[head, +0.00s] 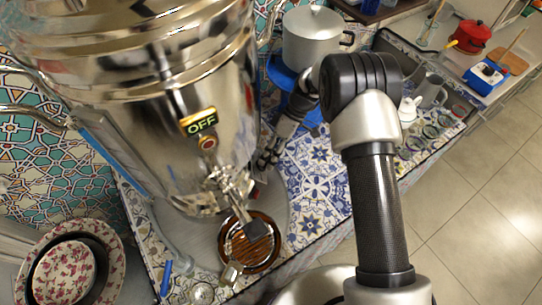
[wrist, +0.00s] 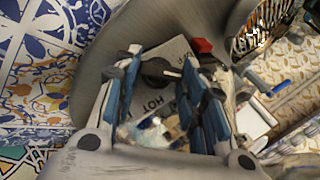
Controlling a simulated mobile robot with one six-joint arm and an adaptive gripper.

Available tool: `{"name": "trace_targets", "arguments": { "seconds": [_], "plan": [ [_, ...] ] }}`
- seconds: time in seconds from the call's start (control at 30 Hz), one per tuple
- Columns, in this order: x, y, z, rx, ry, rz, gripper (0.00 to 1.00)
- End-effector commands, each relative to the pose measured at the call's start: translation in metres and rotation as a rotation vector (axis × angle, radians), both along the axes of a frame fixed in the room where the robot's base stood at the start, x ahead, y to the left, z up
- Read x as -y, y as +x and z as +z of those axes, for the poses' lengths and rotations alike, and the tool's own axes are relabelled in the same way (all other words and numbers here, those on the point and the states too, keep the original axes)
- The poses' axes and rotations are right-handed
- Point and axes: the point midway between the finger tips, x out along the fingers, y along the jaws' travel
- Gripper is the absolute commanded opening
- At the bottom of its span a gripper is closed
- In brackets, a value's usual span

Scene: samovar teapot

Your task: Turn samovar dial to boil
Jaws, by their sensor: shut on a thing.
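The large shiny metal samovar (head: 150,130) stands upright at the left of the head view. Its lit sign (head: 199,122) reads OFF. My gripper (head: 268,157) is at the samovar's right side, partly hidden behind its body. In the wrist view my gripper (wrist: 165,62) has its blue-padded fingers on either side of a dark dial (wrist: 156,71), shut on it. Behind the dial is a pale label plate (wrist: 150,102) with the word HOT. The dial is not visible in the head view, and its exact setting cannot be read.
The samovar's tap hangs over a round brown drip tray (head: 250,241). A flowered bowl (head: 63,274) stands at the lower left. A silver pot (head: 311,38) stands behind my arm. Several glasses and jugs sit on the tiled counter to the right.

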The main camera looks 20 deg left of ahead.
Motion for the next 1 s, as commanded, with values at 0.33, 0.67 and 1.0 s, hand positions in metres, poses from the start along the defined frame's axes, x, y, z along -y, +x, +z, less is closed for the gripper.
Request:
{"name": "trace_targets", "arguments": {
  "seconds": [0.33,0.67,1.0],
  "plan": [
    [0.0002,0.0023,-0.0025,-0.137,-0.059,-0.119,0.14],
    [0.0002,0.0027,-0.0022,-0.177,-0.075,-0.154,0.14],
    [0.0,0.0028,-0.002,-0.178,-0.076,-0.155,0.14]
  ]
}}
